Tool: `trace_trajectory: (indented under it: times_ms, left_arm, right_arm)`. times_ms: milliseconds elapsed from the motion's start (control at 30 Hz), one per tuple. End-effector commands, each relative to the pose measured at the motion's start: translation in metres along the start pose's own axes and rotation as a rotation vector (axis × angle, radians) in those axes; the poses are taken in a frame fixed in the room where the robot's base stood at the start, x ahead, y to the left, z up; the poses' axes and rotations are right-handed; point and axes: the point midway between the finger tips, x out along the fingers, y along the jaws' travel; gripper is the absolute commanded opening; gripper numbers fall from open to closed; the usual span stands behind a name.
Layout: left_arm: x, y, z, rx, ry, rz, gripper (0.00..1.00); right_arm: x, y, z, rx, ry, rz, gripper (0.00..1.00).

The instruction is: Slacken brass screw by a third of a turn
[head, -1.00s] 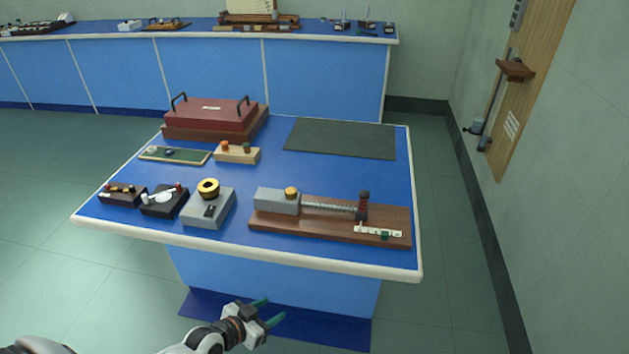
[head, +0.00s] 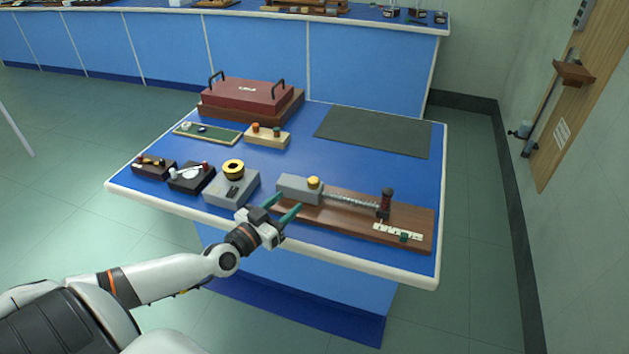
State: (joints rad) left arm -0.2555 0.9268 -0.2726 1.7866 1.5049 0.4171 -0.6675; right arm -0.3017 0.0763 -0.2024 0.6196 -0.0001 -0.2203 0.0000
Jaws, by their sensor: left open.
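A brass-coloured screw head (head: 314,183) sits on top of a grey block (head: 293,188) at the left end of a brown wooden base (head: 345,222). A coiled spring (head: 351,202) runs from the block to a dark red and black post (head: 385,203). My left gripper (head: 286,206) is open and empty, over the table's front edge. Its teal fingers point toward the grey block, in front of and left of the screw. It does not appear to touch the screw. My right gripper is out of view.
A grey box (head: 226,192) with a yellow-and-black ring knob stands just left of the gripper. Two small dark boxes, a cream block (head: 267,138) and a red case (head: 246,95) lie farther left and back. A dark mat (head: 375,133) is bare at the back right.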

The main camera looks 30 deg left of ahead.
Motion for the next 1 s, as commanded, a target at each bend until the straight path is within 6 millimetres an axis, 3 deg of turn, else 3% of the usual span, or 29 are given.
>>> trace_trajectory:
  times_ms: [600,800,1000]
  left_arm:
    - [0.097,-0.001,-0.001,-0.001,-0.002,-0.002,0.49]
    - [0.112,-0.001,-0.001,-0.002,0.001,-0.003,0.49]
    - [0.115,-0.002,-0.001,-0.001,0.002,-0.004,0.49]
  right_arm:
    - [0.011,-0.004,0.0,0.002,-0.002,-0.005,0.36]
    - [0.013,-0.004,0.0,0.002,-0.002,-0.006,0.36]
    - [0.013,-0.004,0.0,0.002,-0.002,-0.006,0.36]
